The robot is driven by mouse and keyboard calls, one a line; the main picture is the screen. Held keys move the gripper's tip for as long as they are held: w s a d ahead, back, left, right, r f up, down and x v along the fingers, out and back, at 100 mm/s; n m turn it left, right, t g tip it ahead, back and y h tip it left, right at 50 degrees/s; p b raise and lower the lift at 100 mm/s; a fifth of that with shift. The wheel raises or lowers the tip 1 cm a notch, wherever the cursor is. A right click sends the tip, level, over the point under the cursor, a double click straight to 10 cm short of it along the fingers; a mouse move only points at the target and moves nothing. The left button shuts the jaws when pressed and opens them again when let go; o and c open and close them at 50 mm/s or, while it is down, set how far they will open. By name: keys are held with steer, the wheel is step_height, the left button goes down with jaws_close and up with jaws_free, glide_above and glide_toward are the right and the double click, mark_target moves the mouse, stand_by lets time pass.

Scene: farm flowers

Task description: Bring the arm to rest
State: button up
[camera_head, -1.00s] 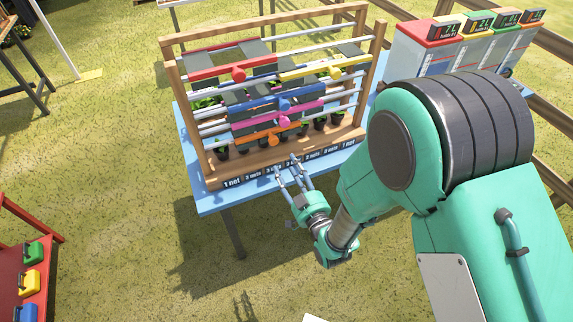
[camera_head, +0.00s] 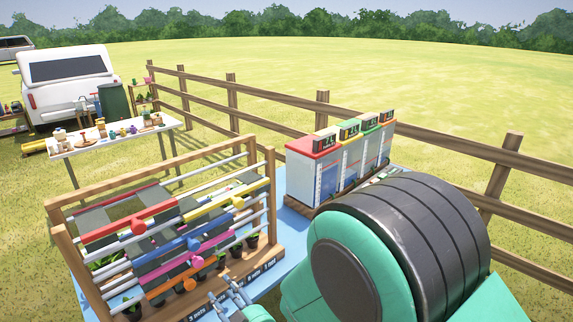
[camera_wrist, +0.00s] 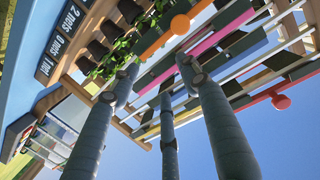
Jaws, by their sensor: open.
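My gripper (camera_head: 228,297) shows at the bottom edge of the head view, partly cut off, in front of the wooden rack's label strip. In the wrist view its three grey fingers (camera_wrist: 162,95) are spread apart with nothing between them. The wooden rack (camera_head: 272,200) has white rods and coloured bars with round knobs: a red bar (camera_head: 112,228), a yellow bar (camera_head: 215,205) and an orange bar (camera_wrist: 161,39). Potted plants (camera_wrist: 130,12) stand in a row on its base. I cannot tell whether the fingers touch the rack.
The rack stands on a blue table (camera_head: 290,243). White units with coloured tops (camera_head: 312,175) stand at its far end. A wooden fence (camera_head: 325,125) runs behind. A white table (camera_head: 112,143) with small items and a white vehicle (camera_head: 72,82) are at back left. Open grass lies beyond the fence.

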steer(key=w+d+r+m+h, duration=0.2)
steer(key=w+d+r+h, duration=0.3)
steer(key=d+r, duration=0.55)
steer(key=s+d+r+m+g+h, duration=0.1)
steer(key=s+d+r, duration=0.15)
steer(key=d, duration=0.45)
steer(key=s+d+r+m+g+h, duration=0.1)
steer(key=d+r+h, duration=0.15)
steer(key=d, duration=0.35)
steer(key=s+d+r+m+g, duration=0.1)
steer(key=s+d+r, duration=0.1)
steer(key=s+d, duration=0.3)
steer(key=s+d+r+m+g+h, duration=0.1)
steer(key=s+d, duration=0.4)
steer(key=s, duration=0.7)
steer(key=s+d+r+m+g+h, duration=0.1)
steer(key=s+d+r+m+g, duration=0.1)
steer(key=s, duration=0.7)
steer(key=d+r+g, duration=0.1)
steer(key=d+r, duration=0.1)
steer(key=d, duration=0.1)
steer(key=shift+d+r, duration=0.3)
steer(key=shift+d, duration=0.05)
